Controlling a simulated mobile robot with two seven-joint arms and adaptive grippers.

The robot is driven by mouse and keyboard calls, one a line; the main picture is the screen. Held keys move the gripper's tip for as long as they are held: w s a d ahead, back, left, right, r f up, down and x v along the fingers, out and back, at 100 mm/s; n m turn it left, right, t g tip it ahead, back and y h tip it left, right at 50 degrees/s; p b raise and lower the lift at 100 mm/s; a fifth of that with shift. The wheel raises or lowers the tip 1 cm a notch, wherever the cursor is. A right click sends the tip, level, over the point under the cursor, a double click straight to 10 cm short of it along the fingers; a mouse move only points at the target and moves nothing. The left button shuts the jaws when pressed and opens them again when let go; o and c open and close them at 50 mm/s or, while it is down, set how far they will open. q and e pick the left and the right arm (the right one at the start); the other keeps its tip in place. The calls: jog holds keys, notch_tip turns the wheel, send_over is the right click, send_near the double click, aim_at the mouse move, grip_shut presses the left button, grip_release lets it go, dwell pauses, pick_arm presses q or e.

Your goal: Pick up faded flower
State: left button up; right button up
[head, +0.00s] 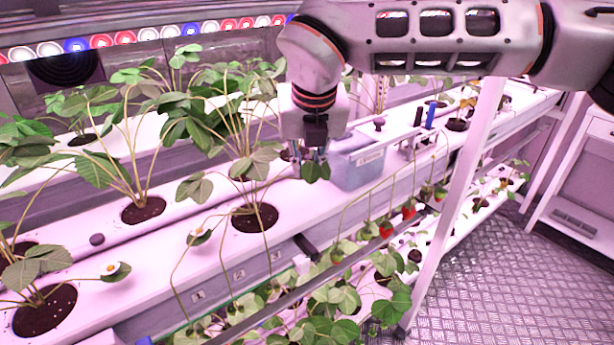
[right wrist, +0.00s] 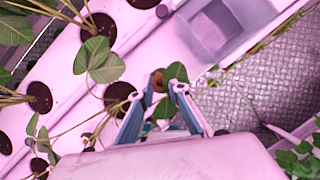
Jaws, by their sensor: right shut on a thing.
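My right gripper (head: 315,152) points down over the white rack, just left of a translucent bin. In the right wrist view its two fingers (right wrist: 163,90) are closed around a small brownish thing (right wrist: 157,80), which looks like the faded flower. A green leaf (right wrist: 176,72) sits right at the fingertips; green leaves (head: 316,171) also show below the gripper in the head view. There the flower itself is hidden. Two pale flowers with yellow centres, one at the front left (head: 111,268) and one further right (head: 200,236), hang by the rack. My left gripper is not in view.
The translucent bin (head: 357,163) stands on the rack beside my gripper. Potted strawberry plants (head: 256,217) line the rack. Red berries (head: 408,211) hang over its front edge, near a slanted white post (head: 455,190). The metal floor (head: 480,270) at right is clear.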

jog(key=s+d+b, duration=0.2)
jog(key=s, duration=1.5)
jog(key=shift+s+d+f, duration=0.2)
jog(key=shift+s, duration=0.05)
grip_shut()
